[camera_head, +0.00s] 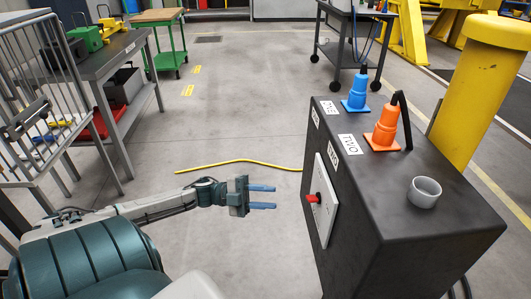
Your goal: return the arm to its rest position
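My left arm reaches in from the lower left, stretched to the right over the floor. Its gripper (262,197) has two blue fingers that stand apart with nothing between them, so it is open and empty. The fingertips point right toward the dark cabinet (400,225) and are apart from it, left of the red switch (312,198) on its light side panel (325,205). My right gripper is not in view.
On the cabinet stand a blue connector (357,93), an orange connector (385,128) and a grey cup (424,192). A yellow bollard (480,90) stands behind it. A workbench (115,55) and wire cage (40,85) are at left. A yellow cable (240,162) crosses the otherwise open floor.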

